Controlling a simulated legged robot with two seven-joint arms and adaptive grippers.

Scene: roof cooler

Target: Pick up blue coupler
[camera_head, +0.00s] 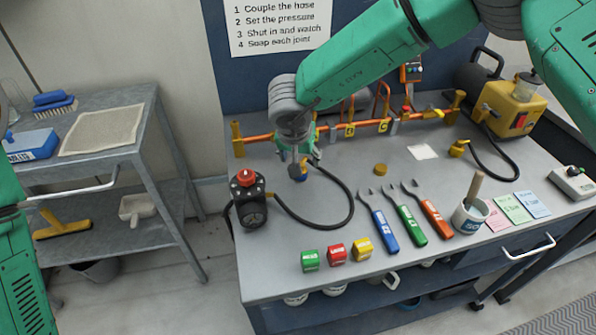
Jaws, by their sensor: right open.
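The blue coupler (301,177) is a small blue piece at the end of a black hose (352,205) on the grey workbench (280,280). My right gripper (298,165) points down at it, open, with its fingertips right at or just above the coupler. The gripper partly hides the coupler, and I cannot tell whether they touch. My left arm shows in green at the left edge, and its gripper is out of view.
A black gauge with a red knob (249,200) stands left of the hose. A copper manifold (345,128) runs behind my gripper. Three wrenches (408,212), three coloured blocks (336,253) and a brass cap (380,169) lie to the right and front. A yellow pump (507,105) stands back right.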

